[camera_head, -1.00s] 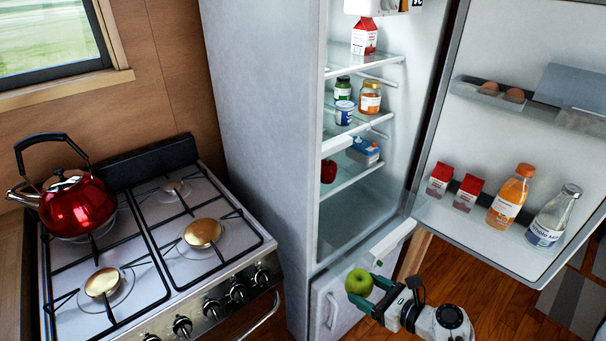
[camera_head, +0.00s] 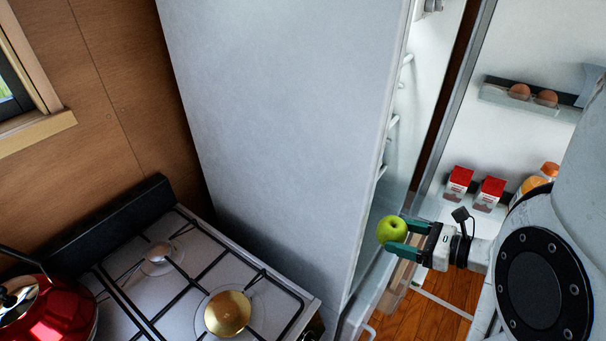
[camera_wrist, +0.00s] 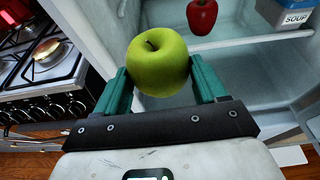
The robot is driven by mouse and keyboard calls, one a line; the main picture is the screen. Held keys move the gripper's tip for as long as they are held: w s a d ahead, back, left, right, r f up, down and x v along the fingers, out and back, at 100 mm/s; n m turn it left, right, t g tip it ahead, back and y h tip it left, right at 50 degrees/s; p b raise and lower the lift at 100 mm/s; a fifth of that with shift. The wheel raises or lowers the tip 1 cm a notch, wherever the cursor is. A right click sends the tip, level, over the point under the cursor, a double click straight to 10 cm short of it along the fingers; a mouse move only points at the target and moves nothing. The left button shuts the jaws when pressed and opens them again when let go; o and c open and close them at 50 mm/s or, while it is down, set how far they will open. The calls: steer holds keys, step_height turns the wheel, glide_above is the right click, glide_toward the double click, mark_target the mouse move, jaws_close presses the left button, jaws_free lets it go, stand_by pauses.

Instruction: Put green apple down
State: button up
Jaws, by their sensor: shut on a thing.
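A green apple (camera_head: 391,229) is between the two green fingers of my gripper (camera_head: 400,239) in the head view, held in the air by the front edge of the open fridge (camera_head: 290,120). In the wrist view the apple (camera_wrist: 158,62) sits between both fingertips of my gripper (camera_wrist: 160,80), upright with its stem up. Behind it are the fridge's lower shelves, with a red bell pepper (camera_wrist: 202,17) and a soup box (camera_wrist: 285,14) on a shelf above and to the right. In the head view the fridge's side wall hides most of its inside.
The stove (camera_head: 180,275) stands left of the fridge, with a red kettle (camera_head: 45,308) at its left. The open fridge door (camera_head: 530,130) at the right holds red cartons (camera_head: 459,183), an orange bottle (camera_head: 540,180) and eggs (camera_head: 519,91).

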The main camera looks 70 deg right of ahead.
steer(key=shift+d+f+b, duration=0.1)
steer(key=shift+f+b, duration=0.15)
steer(key=shift+b, duration=1.45)
steer(key=shift+r+b, duration=0.15)
steer(key=shift+b, duration=0.4)
steer(key=r+x, duration=0.1)
steer(key=x, duration=0.5)
steer(key=r+x, duration=0.1)
steer(key=x, duration=0.5)
steer(key=w+r+x, duration=0.1)
steer(key=x, duration=0.6)
steer(key=shift+d+r, duration=0.15)
steer(key=shift+r, duration=0.1)
steer(key=shift+f, duration=1.95)
steer(key=shift+w+f, duration=0.15)
steer(key=shift+f, duration=0.2)
steer(key=shift+f, duration=0.1)
